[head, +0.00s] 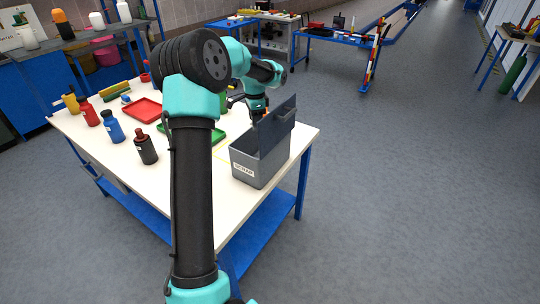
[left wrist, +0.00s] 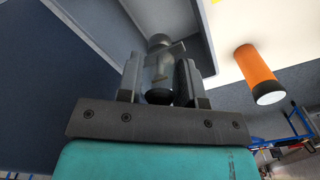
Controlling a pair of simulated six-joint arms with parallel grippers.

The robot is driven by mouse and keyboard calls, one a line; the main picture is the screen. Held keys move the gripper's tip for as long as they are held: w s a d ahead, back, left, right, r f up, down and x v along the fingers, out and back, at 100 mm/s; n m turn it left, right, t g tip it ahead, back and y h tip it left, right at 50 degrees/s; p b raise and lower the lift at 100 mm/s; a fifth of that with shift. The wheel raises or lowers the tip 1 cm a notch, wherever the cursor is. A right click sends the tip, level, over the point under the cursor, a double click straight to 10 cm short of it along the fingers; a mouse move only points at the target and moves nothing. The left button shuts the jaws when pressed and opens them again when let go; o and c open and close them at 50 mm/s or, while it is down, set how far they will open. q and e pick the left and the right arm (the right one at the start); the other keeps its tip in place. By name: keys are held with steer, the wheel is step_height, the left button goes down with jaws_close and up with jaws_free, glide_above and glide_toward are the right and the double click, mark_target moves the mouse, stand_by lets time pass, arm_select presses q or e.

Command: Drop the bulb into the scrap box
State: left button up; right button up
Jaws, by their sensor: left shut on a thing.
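The grey scrap box (head: 250,168), labelled SCRAP, stands at the right end of the white table with its dark lid (head: 279,122) raised. My left gripper (head: 257,113) is beside the raised lid, partly hidden behind it. In the left wrist view, my left gripper (left wrist: 160,88) is shut on the bulb (left wrist: 158,70), a greyish, see-through thing with a dark end between the fingers. The bulb cannot be made out in the head view. Dark grey panels surround the bulb in the wrist view. My right gripper is not in view.
An orange cylinder (left wrist: 256,75) shows near the bulb in the wrist view. On the white table (head: 110,150) are a red tray (head: 142,110), a green tray (head: 205,135), and black (head: 146,149), blue (head: 111,127) and red (head: 88,114) bottles.

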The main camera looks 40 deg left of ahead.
arm_select(q)
steer(key=shift+f, duration=0.1)
steer(key=shift+f, duration=2.9)
steer(key=o, duration=1)
steer(key=shift+r, duration=0.15)
step_height(320, 180, up, 17)
steer(key=shift+r, duration=0.1)
